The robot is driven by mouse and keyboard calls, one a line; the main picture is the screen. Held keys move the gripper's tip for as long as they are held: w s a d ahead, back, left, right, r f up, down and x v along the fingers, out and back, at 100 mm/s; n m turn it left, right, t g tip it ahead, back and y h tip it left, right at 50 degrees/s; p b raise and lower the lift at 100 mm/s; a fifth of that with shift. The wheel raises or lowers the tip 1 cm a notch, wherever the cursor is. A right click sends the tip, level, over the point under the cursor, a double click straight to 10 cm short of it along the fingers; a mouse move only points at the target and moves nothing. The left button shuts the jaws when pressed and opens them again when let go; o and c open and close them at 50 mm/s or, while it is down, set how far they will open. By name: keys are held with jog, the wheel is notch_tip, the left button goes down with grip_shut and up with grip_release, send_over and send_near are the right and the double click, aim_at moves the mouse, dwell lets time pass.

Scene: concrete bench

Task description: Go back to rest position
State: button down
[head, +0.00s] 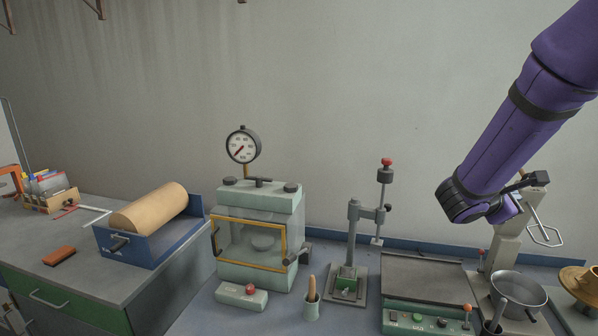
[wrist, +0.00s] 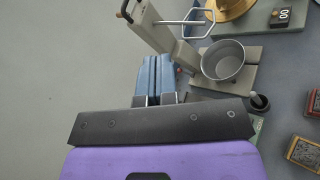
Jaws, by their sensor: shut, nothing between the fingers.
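My gripper (wrist: 156,78) shows in the wrist view as two blue fingers side by side, shut with nothing between them. In the head view my purple arm comes in from the upper right and bends down above the right part of the bench. The fingers are hidden there behind the arm.
The pan (head: 518,290) sits on a press-like stand (head: 506,250) right of a dark-topped hot plate (head: 425,278). A glass-fronted chamber (head: 262,225) with a gauge, a small stand (head: 350,240) and a blue tray (head: 150,240) with a tan roll are further left.

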jog(key=s+r+m+g+y, duration=0.2)
jog(key=s+r+m+g, duration=0.15)
jog(key=s+m, duration=0.4)
jog(key=s+a+r+m+t+y, duration=0.2)
jog(key=s+a+m+y, duration=0.6)
jog(key=s, duration=1.1)
jog(key=a+r+y, duration=0.2)
jog(key=a+y, duration=0.2)
jog(key=a, duration=0.3)
jog(key=shift+a+r+t+y, duration=0.2)
jog(key=shift+a+t+y, duration=0.1)
jog(key=shift+a+t, duration=0.1)
